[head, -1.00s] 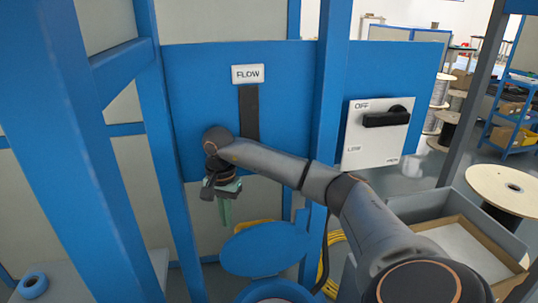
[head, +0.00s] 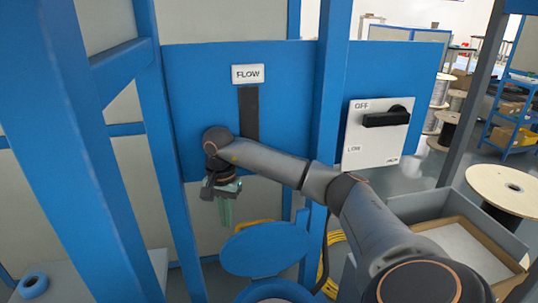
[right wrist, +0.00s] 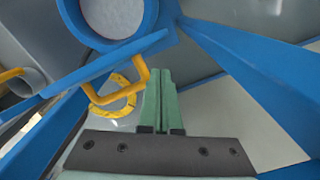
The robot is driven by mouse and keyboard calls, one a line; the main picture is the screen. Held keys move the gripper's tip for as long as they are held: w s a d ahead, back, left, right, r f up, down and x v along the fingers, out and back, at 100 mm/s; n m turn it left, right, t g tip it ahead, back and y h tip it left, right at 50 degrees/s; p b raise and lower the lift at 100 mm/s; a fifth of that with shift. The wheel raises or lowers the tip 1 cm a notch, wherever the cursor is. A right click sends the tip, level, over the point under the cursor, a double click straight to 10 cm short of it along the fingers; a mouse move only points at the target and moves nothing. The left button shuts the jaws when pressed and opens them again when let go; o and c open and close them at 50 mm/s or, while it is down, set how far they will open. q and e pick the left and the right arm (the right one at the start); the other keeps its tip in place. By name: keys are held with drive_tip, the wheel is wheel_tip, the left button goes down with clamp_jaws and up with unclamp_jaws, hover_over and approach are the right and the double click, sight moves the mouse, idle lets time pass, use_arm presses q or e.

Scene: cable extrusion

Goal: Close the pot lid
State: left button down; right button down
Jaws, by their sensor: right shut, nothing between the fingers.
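The blue round pot lid (head: 266,249) stands raised and tilted open above the blue pot (head: 276,289), whose rim shows only at the bottom edge of the head view. In the right wrist view, the pot's round opening (right wrist: 112,14) is at the top, with the lid (right wrist: 95,72) seen nearly edge-on and a yellow handle (right wrist: 140,75) beside it. My right gripper (head: 226,213) is above and left of the lid, apart from it. Its green fingers (right wrist: 158,95) are shut and empty, pointing down. My left gripper is not in view.
A blue panel with a FLOW label (head: 248,74) and dark slot is behind my right arm. A white switch plate (head: 377,133) is to the right. Blue frame posts (head: 325,130) stand around the pot. A grey bin (head: 480,205) is at right.

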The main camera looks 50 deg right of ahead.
wheel_tip(320, 180, down, 6)
drive_tip(key=b, duration=0.3)
drive_tip(key=shift+f, duration=0.25)
idle(0.5)
drive_tip(key=shift+s, duration=0.1)
